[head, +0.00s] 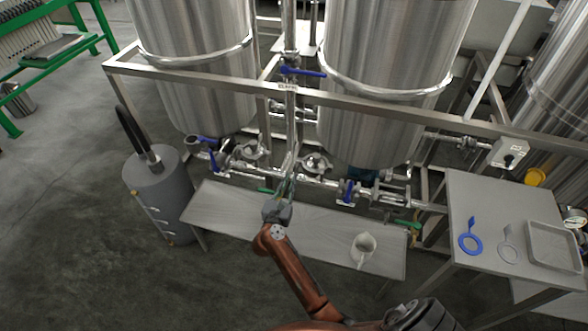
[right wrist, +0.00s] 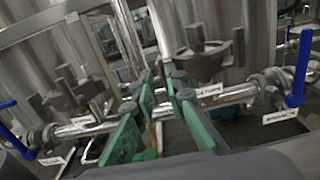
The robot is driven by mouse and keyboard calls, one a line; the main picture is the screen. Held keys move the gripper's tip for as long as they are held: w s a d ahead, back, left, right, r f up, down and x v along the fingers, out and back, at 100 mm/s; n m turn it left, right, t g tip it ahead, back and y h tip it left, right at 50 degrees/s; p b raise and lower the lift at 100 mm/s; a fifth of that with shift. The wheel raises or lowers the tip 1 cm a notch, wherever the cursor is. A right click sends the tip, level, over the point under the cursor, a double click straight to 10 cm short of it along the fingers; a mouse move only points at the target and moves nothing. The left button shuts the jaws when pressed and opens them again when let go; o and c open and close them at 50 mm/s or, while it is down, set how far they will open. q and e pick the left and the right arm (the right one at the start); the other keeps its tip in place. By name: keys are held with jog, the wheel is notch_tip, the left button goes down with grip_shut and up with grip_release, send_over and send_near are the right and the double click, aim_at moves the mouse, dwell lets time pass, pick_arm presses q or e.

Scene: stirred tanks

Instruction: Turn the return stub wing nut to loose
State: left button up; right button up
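My right gripper (head: 287,187) is over the pipework between the two tanks. In the right wrist view its green-padded fingers (right wrist: 161,80) stand apart, with no object visible between them. A clamp with upright stems (right wrist: 208,48) is just beyond and right of the fingertips, apart from them. A similar clamp (right wrist: 72,92) is at the left. In the head view the clamps are at the right (head: 315,163) and left (head: 250,152) of the central pipe. My left gripper is not in view.
Blue valve handles flank the pipes, at left (right wrist: 14,130) and right (right wrist: 300,68). A frame rail (head: 380,110) crosses above the pipework. A low bench (head: 225,215) holds a white jug (head: 363,247). A side table (head: 475,200) carries rings and a tray (head: 553,246).

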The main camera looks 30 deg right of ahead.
aim_at(297, 166)
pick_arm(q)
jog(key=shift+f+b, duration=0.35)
pick_arm(e)
jog(key=x, duration=0.7)
jog(key=shift+a, duration=0.1)
jog(key=shift+c, duration=0.3)
grip_shut()
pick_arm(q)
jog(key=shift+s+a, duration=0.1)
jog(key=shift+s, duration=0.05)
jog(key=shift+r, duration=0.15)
